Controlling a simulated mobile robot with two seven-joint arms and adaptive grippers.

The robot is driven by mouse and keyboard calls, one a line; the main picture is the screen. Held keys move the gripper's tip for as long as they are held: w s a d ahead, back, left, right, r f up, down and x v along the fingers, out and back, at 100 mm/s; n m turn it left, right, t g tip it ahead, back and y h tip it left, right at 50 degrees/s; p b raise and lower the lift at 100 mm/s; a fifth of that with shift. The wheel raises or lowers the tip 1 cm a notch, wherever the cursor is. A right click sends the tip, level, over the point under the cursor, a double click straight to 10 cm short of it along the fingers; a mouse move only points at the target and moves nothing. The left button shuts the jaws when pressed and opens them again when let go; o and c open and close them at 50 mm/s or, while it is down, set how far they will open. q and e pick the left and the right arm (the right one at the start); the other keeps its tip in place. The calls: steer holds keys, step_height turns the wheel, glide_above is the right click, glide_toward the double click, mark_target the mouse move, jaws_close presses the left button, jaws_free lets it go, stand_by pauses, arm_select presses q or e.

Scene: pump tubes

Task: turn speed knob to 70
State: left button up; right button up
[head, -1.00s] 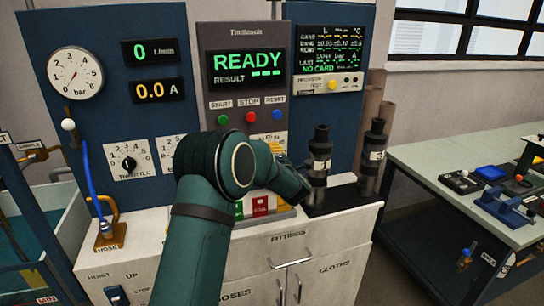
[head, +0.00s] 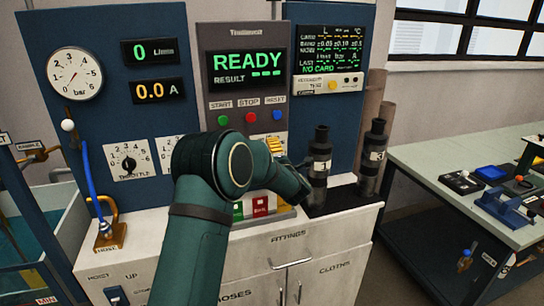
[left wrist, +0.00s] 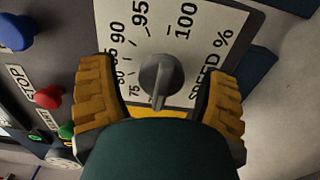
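The speed knob (left wrist: 160,80) is a dark grey knob with a raised ridge on a white scale plate (left wrist: 215,20) marked SPEED %. Numbers from 75 to 100 show; lower ones are hidden by my gripper, and I cannot tell the exact setting. My left gripper (left wrist: 160,74) has its yellow fingers spread on both sides of the knob, with gaps showing. In the head view, my left arm covers the knob, and a bit of yellow finger (head: 275,144) shows at the panel. My right gripper is not in view.
Start, stop (head: 251,117) and reset buttons sit above the gripper; the display (head: 247,66) reads READY. The throttle dial (head: 129,163) is to the left. Dark cylinders (head: 319,160) stand close to the right. A green workbench (head: 430,170) is further right.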

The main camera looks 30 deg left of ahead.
arm_select(q)
steer(key=v, duration=1.2)
steer(key=shift+s, duration=0.1)
